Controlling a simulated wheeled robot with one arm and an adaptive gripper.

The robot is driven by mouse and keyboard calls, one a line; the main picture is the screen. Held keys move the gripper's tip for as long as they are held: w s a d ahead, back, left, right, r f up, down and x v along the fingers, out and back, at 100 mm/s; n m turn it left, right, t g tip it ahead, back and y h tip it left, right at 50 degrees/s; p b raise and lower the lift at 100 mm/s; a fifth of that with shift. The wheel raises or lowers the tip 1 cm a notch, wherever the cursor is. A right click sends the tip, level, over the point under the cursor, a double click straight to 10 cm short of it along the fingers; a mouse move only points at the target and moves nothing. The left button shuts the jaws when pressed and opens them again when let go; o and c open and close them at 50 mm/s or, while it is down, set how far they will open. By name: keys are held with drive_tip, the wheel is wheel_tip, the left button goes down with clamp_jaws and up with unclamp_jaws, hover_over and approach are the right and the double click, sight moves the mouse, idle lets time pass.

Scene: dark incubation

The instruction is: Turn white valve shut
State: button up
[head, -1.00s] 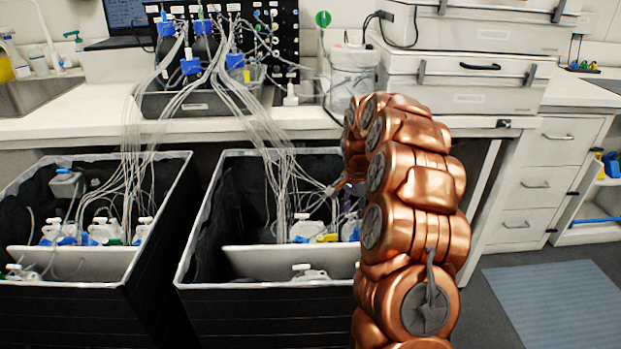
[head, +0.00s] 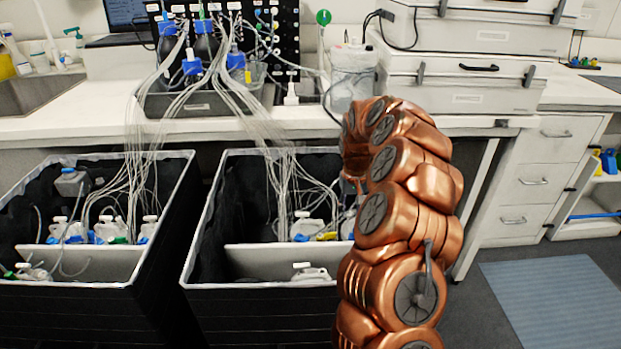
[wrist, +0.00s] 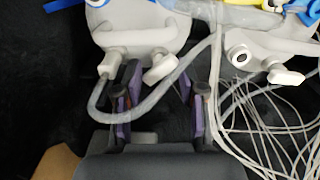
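In the wrist view, a white bottle (wrist: 140,28) lies at the top with a white valve knob (wrist: 160,68) and a grey curved tube (wrist: 150,108) at its neck. A second white fitting with a knob (wrist: 285,76) is at the right. My gripper (wrist: 158,105) is open, its two purple-padded fingers apart below the first knob. The tube passes close to the left finger; I cannot tell whether they touch. No object is clearly held. In the head view, my copper arm reaches over the right black bin (head: 230,303) and hides the gripper.
Thin clear tubes (wrist: 262,125) hang close to the right of the gripper. The left black bin (head: 150,240) holds several white bottles. A counter (head: 60,118) with tubing and equipment runs behind the bins. Open floor with a blue-grey mat (head: 555,295) is at the right.

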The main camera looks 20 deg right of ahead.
sight(351, 211)
wheel_tip(351, 211, up, 8)
drive_tip(key=shift+r, duration=0.1)
drive_tip(key=s+a+r+n+p, duration=0.2)
drive_tip(key=s+a+r+p, duration=0.2)
drive_tip(key=a, duration=0.5)
drive_tip(key=s+a+r+n+p, duration=0.2)
drive_tip(key=s+a+r+p, duration=0.2)
drive_tip(key=s+a+r, duration=0.4)
wheel_tip(351, 211, up, 4)
drive_tip(key=shift+s+a+f+y, duration=0.25)
drive_tip(key=shift+s+a+y, duration=0.15)
drive_tip(key=shift+a, duration=0.5)
drive_tip(key=shift+o, duration=0.3)
